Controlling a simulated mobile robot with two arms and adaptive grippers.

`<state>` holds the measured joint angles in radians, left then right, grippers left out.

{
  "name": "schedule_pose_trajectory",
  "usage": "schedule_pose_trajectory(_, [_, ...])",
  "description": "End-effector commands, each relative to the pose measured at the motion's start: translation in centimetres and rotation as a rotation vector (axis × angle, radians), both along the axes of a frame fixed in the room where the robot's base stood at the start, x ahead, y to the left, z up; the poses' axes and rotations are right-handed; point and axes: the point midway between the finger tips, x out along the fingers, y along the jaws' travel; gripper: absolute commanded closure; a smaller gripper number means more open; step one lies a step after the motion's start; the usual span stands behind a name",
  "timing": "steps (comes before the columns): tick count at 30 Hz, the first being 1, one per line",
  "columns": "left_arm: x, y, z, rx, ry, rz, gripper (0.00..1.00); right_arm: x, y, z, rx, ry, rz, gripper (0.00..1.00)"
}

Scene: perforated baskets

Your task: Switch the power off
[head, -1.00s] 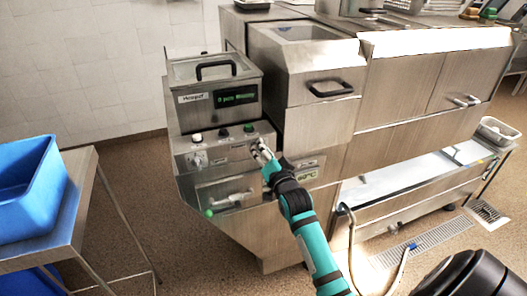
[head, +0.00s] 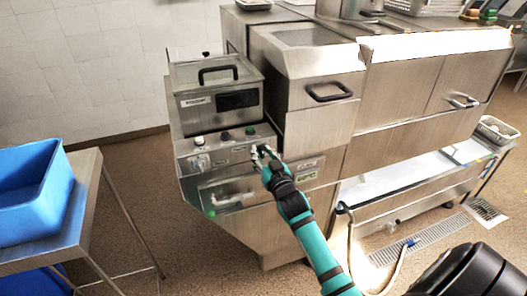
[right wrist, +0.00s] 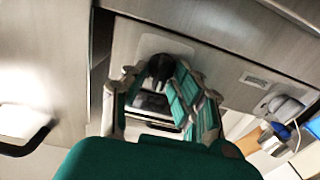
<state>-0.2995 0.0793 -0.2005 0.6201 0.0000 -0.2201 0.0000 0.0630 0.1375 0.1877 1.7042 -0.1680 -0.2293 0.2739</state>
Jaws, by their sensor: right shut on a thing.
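The steel machine has a sloped control panel (head: 222,152) with a row of small buttons, a pale knob (head: 201,162) and a display (head: 237,100) above that is dark. My right gripper (head: 264,153) is at the right part of the panel and covers what it holds in the head view. In the right wrist view my right gripper (right wrist: 163,88) has its fingers on both sides of a black knob (right wrist: 161,67) on a pale plate and is shut on it. My left gripper is not in view.
A blue bin (head: 30,188) stands on a steel table (head: 85,190) at the left. A lidded box with a black handle (head: 218,74) sits above the panel. The floor (head: 150,190) between table and machine is clear.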

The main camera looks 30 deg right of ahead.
Motion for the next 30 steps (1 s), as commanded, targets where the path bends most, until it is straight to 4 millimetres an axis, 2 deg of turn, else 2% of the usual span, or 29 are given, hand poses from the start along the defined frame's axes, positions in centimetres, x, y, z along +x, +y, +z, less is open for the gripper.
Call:
schedule_pose_trajectory(18, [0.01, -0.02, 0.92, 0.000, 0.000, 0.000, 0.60, 0.05, 0.31, -0.17, -0.541, 0.132, 0.001, 1.00])
schedule_pose_trajectory(30, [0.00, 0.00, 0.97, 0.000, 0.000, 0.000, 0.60, 0.08, 0.42, -0.30, -0.732, 0.178, 0.001, 1.00])
